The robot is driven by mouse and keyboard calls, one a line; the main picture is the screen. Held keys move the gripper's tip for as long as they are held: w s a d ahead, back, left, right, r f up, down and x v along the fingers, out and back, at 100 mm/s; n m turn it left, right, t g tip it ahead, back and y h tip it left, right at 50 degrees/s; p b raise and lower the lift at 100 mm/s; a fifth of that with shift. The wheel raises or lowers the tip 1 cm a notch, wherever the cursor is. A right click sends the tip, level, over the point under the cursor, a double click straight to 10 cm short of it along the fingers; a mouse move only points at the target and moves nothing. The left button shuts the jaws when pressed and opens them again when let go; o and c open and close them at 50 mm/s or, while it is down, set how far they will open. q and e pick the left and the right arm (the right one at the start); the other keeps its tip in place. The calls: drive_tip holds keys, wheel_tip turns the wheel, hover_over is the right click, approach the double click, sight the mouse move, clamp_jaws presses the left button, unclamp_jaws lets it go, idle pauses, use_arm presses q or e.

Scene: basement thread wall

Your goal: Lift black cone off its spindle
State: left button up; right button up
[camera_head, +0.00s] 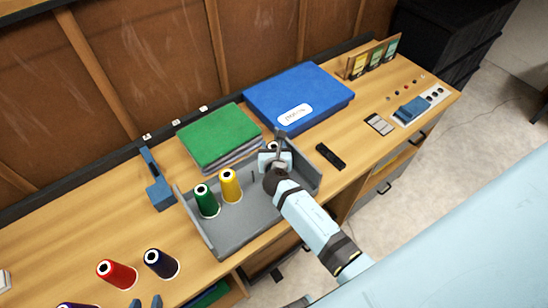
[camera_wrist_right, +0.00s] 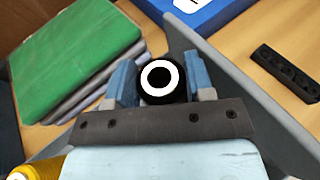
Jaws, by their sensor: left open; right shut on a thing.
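The black cone (camera_wrist_right: 147,91) with a white ring top stands between the two blue fingers of my right gripper (camera_wrist_right: 160,85) in the right wrist view. That gripper is shut on it. In the head view the right gripper (camera_head: 275,160) is over the right end of the grey tray (camera_head: 235,232) and mostly covers the cone. The cone's base and its spindle are hidden, so I cannot tell whether it is on the spindle.
A green cone (camera_head: 206,201) and a yellow cone (camera_head: 230,187) stand in the tray. A red cone (camera_head: 117,274) stands on the bench. Green folded cloth (camera_head: 219,135) and a blue box (camera_head: 298,96) lie behind the tray. A black remote-like strip (camera_head: 330,156) lies right.

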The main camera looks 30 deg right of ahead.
drive_tip(key=shift+r, duration=0.65)
wheel_tip(320, 180, up, 19)
drive_tip(key=shift+f+p, duration=0.15)
drive_tip(key=shift+p, duration=0.9)
wheel_tip(320, 180, up, 4)
drive_tip(key=shift+f+p, duration=0.1)
drive_tip(key=shift+p, duration=1.15)
